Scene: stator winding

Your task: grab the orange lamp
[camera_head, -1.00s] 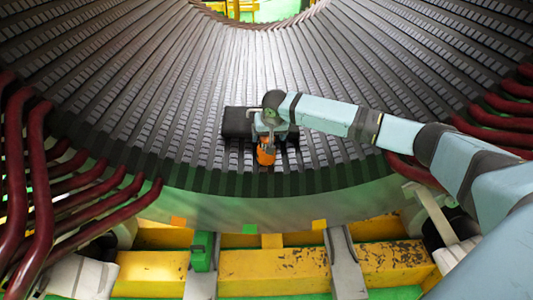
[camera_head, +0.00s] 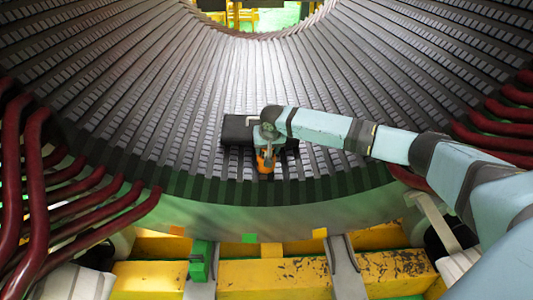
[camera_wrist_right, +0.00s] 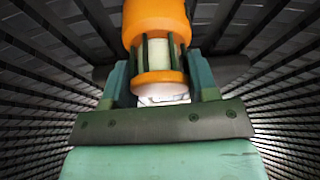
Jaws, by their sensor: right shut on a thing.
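The orange lamp (camera_head: 265,162) is at the lower part of the slotted stator surface, in front of a black box-like thing. In the right wrist view the lamp (camera_wrist_right: 158,75) has orange ends and a pale middle behind dark bars. My right gripper (camera_head: 266,150) is at the lamp. In the right wrist view its two green fingers (camera_wrist_right: 158,88) stand on either side of the lamp's lower end and are shut on it. The lamp's far end is cut off in that view. My left gripper is not in view.
A black box-like thing (camera_head: 237,130) lies on the stator surface (camera_head: 150,95) just behind the lamp. Dark red bars (camera_head: 38,180) curve up at left, with more (camera_head: 490,130) at right. Yellow beams (camera_head: 270,275) and a green block (camera_head: 200,260) are below the stator's front edge.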

